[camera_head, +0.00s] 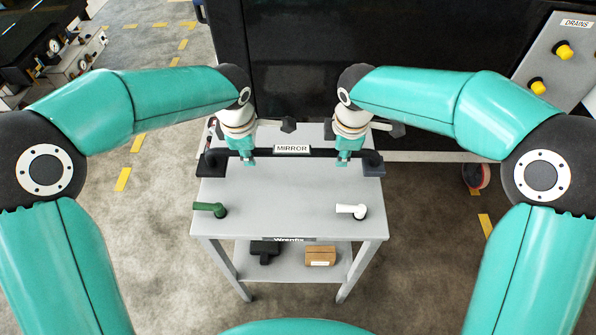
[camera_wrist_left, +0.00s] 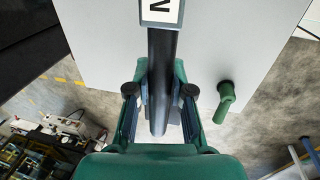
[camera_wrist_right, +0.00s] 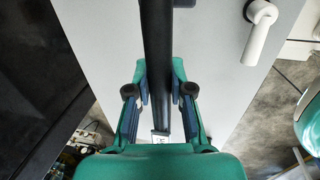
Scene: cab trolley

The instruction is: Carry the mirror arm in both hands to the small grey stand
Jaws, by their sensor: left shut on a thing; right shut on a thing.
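The mirror arm (camera_head: 322,152) is a dark bar with a white label reading MIRROR. It lies level, left to right, over the far part of a grey two-level stand (camera_head: 285,195). Dark blocks show at both ends of the bar; I cannot tell whether the bar rests on them. My left gripper (camera_head: 249,160) is shut on the bar left of the label. In the left wrist view the bar (camera_wrist_left: 162,60) runs between its fingers. My right gripper (camera_head: 342,160) is shut on the bar right of the label, and the right wrist view shows the bar (camera_wrist_right: 156,45) between its fingers.
A green handle (camera_head: 208,208) and a white handle (camera_head: 352,210) sit on the near top. The lower shelf holds a dark object (camera_head: 265,249) and a brown box (camera_head: 320,255). A large black cabinet (camera_head: 350,35) stands behind. Floor is open on both sides.

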